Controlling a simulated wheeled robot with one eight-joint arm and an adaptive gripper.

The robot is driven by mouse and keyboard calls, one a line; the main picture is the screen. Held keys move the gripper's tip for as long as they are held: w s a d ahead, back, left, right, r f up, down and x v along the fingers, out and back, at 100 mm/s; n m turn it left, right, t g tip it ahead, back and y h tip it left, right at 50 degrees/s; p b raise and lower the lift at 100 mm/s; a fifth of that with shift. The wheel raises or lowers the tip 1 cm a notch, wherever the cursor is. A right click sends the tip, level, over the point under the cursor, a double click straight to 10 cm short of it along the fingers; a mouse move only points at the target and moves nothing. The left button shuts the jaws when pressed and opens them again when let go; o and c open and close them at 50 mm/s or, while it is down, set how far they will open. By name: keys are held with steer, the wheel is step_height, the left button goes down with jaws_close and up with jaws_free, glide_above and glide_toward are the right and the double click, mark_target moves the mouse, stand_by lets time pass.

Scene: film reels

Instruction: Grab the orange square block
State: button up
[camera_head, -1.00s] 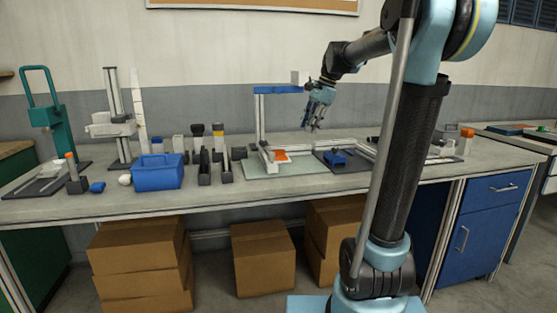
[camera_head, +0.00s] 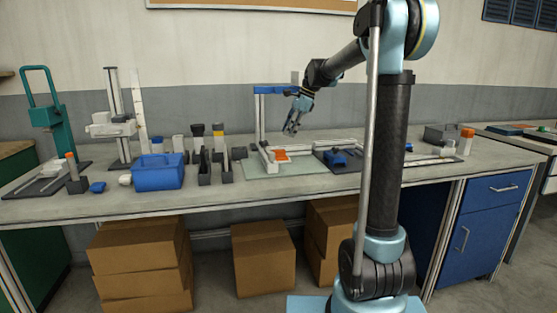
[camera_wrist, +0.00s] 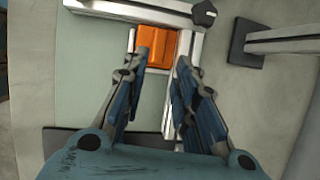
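The orange square block (camera_head: 281,155) lies on the pale green mat (camera_head: 262,171) on the workbench, by the corner of a light metal frame. My gripper (camera_head: 290,130) hangs above the bench, just above and to the right of the block in the head view. The near part of the block may be partly hidden by the fingers.
A blue-topped stand (camera_head: 270,89) rises behind the mat. A blue clamp-like part (camera_head: 337,158) lies on a dark plate to the right. A blue bin (camera_head: 158,173) and several dark holders stand to the left. The mat's front is clear.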

mark_target(279, 150)
steer(key=shift+x, duration=4.6)
steer(key=shift+s+a, duration=0.15)
steer(key=shift+a, duration=0.05)
steer(key=shift+r, duration=0.1)
jaws_close()
